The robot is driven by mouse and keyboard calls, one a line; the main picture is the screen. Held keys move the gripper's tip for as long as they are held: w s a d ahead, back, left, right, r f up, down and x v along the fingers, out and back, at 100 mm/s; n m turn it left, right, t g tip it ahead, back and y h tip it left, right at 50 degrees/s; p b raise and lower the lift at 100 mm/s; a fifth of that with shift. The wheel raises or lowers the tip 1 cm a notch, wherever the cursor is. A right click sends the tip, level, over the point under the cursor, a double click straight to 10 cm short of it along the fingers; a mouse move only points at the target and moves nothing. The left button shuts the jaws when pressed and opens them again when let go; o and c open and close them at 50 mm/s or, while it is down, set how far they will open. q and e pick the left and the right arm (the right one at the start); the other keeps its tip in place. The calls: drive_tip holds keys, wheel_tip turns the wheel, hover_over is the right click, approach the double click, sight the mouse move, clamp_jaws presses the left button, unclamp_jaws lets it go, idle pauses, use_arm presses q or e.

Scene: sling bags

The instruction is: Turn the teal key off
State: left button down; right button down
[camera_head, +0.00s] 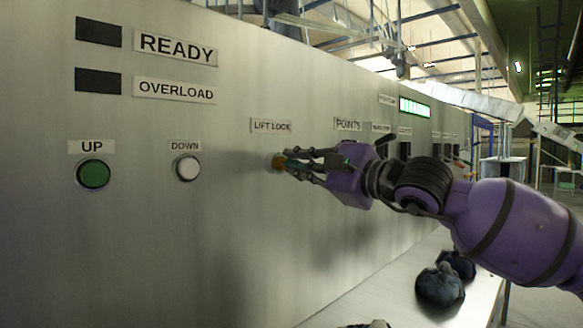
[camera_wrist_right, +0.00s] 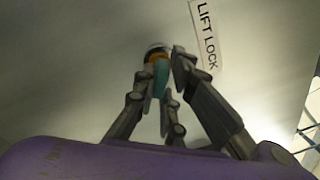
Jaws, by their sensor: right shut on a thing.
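The teal key (camera_wrist_right: 161,76) sits in a round lock with a brass-coloured collar (camera_head: 278,161) on the upright grey panel, below the LIFT LOCK label (camera_head: 270,126). My right gripper (camera_head: 290,163) reaches in from the right and is shut on the key. In the right wrist view its dark fingers (camera_wrist_right: 164,84) stand on both sides of the teal grip. The fingers hide most of the key in the head view, so its turn angle is hard to tell. My left gripper is not in view.
The panel (camera_head: 230,230) also carries a green UP button (camera_head: 93,174), a white DOWN button (camera_head: 186,168) and two dark lamps by READY and OVERLOAD. Dark blue bags (camera_head: 440,284) lie on a pale surface below my right arm. The panel front left of the gripper is clear.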

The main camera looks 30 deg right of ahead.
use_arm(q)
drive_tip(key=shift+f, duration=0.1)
use_arm(e)
drive_tip(key=shift+f, duration=0.1)
drive_tip(key=n+b, duration=0.1)
drive_tip(key=n, duration=0.2)
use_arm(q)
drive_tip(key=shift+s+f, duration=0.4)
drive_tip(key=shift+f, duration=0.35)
use_arm(e)
drive_tip(key=shift+n, duration=0.4)
use_arm(q)
drive_tip(key=shift+b, duration=0.35)
use_arm(e)
drive_tip(key=n, duration=0.2)
drive_tip(key=shift+n+b, duration=0.3)
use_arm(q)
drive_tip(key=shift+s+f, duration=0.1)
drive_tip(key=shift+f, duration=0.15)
use_arm(e)
drive_tip(key=c, duration=1.7)
unclamp_jaws()
drive_tip(key=shift+c, duration=0.2)
drive_tip(key=shift+o, duration=0.3)
drive_tip(key=o, duration=0.6)
